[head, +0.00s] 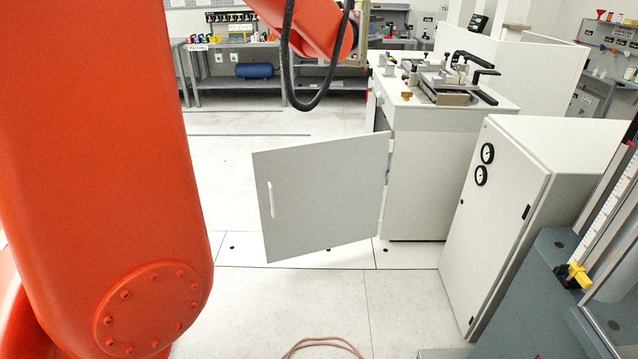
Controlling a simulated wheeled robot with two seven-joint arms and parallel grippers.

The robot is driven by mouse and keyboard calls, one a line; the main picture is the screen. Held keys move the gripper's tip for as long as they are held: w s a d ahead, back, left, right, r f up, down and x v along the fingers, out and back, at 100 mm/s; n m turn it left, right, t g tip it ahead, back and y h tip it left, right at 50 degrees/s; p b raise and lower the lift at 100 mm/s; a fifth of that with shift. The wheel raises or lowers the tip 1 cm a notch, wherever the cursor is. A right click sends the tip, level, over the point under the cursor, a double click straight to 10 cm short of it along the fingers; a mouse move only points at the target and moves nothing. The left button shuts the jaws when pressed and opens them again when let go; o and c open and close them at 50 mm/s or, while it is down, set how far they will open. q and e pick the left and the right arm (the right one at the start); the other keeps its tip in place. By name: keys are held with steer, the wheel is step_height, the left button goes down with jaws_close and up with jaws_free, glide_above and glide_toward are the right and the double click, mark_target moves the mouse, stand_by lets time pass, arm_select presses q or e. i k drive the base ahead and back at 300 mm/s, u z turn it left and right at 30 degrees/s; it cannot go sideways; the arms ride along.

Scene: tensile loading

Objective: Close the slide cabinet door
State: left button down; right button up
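The slide cabinet door (325,195) is a flat light-grey panel in the middle of the head view. It stands swung wide open to the left of the cabinet (432,185), joined to it along the door's right edge. A white vertical handle (271,199) sits near the door's left edge. The cabinet's inside is mostly hidden behind the door. Neither of my grippers shows in the view, and nothing is seen touching the door.
Black-handled clamps and a metal fixture (450,85) stand on the cabinet top. A white cabinet with two gauges (500,220) stands close on the right, beside a grey machine (560,265). Workbenches (240,70) line the back. The floor (310,290) in front of the door is largely clear.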

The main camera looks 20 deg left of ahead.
mark_target(313, 197)
steer(key=z, duration=0.25)
steer(key=i, duration=0.45)
steer(key=u, duration=0.9)
steer(key=i, duration=2.35)
steer(key=u, duration=0.15)
